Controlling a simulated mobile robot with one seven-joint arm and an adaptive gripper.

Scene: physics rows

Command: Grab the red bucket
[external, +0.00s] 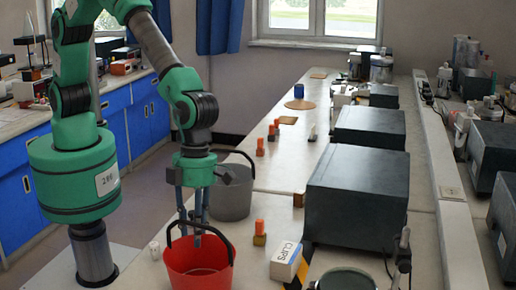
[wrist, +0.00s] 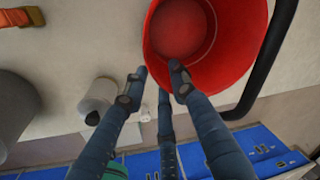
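The red bucket (external: 198,268) stands upright on the bench near its front-left edge, with a dark handle (external: 204,226) arched over its top. In the wrist view the bucket (wrist: 158,40) fills the upper middle, and its handle (wrist: 268,62) runs along the right side. My gripper (external: 192,232) points down above the bucket, with its fingers close to the handle and rim.
A grey bucket (external: 232,195) with a handle stands just behind the red one. A small white container (external: 155,250) is to the left. A CLIPS box (external: 287,262), an orange block (external: 260,232) and a large dark box (external: 356,200) stand to the right.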

